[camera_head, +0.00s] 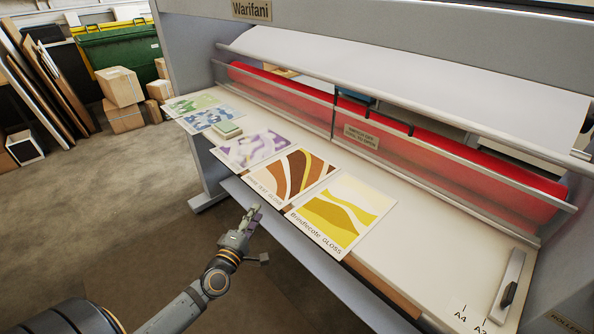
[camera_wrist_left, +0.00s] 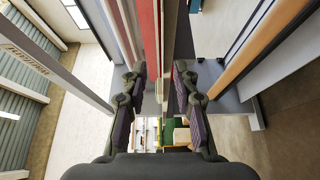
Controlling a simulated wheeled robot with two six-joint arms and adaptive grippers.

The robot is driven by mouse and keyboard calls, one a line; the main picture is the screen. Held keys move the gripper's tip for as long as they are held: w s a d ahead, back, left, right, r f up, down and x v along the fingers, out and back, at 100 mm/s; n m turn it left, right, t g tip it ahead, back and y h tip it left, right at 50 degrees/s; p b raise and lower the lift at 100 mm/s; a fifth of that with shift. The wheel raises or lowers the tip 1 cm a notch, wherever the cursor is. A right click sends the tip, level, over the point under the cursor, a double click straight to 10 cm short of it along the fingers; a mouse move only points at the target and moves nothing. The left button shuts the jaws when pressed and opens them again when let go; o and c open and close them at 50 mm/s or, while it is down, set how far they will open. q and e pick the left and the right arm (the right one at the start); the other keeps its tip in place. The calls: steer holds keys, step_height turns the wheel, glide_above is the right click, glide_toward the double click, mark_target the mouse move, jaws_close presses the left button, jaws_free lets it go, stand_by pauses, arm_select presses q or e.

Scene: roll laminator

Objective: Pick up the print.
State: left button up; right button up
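Several prints lie flat on the pale feed table (camera_head: 420,215) in the head view. Nearest is a yellow-patterned print (camera_head: 345,213) with lettering that ends in GLOSS. Left of it are a brown-striped print (camera_head: 292,172) and a purple-and-white print (camera_head: 254,147). A blue print (camera_head: 208,117) and a green print (camera_head: 192,102) lie at the far left end. My left gripper (camera_head: 254,212) is just off the table's front edge, below the brown-striped print, touching none of the prints. In the left wrist view its fingers (camera_wrist_left: 160,85) are apart with nothing between them. My right gripper is not seen.
Red rollers (camera_head: 440,150) run behind the table under a white sheet (camera_head: 400,75). A metal bar (camera_head: 507,287) sits at the table's right end. Cardboard boxes (camera_head: 121,87) stand at the back left; floor in front is clear.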

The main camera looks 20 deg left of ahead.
mark_target(268, 196)
arm_select(q)
steer(key=w, duration=0.9)
steer(key=shift+w+a+f, duration=0.2)
steer(key=shift+a, duration=0.15)
steer(key=shift+w+f, duration=0.1)
steer(key=shift+w, duration=0.05)
steer(key=shift+c, duration=0.5)
steer(key=shift+s, duration=0.25)
steer(key=shift+c, duration=1.1)
steer(key=shift+w, duration=0.1)
jaws_close()
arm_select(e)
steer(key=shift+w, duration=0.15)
